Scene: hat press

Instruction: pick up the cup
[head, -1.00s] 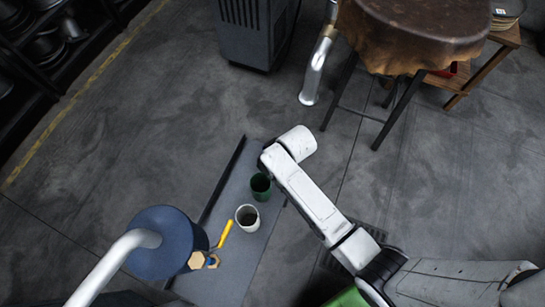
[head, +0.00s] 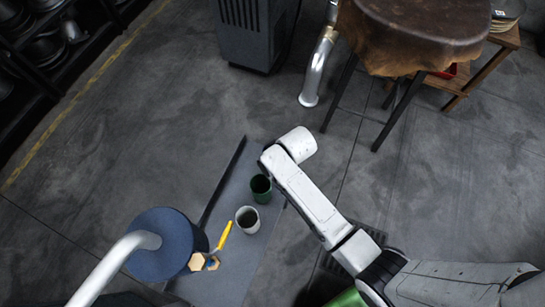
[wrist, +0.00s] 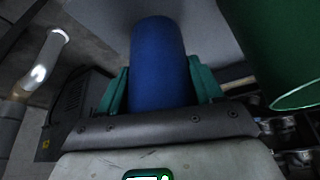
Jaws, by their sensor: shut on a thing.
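A plain blue cup (wrist: 159,65), seen as a smooth cylinder, stands between the two teal fingers of my gripper (wrist: 162,85) in the wrist view. The fingers are shut on its sides. Its opening does not show. In the head view my gripper and the blue cup are hidden behind my white arm. A green cup (head: 261,188) and a white cup (head: 247,219) stand upright on the grey bench to the left of my arm. A large green surface (wrist: 285,50) with a curved rim, seemingly the green cup, is close at the right in the wrist view.
The grey bench (head: 232,280) also holds a yellow-handled tool (head: 224,235) and hexagonal wooden pieces (head: 196,262). A leather-topped table (head: 415,35) and a dark cabinet (head: 247,35) stand farther off. Open floor lies between.

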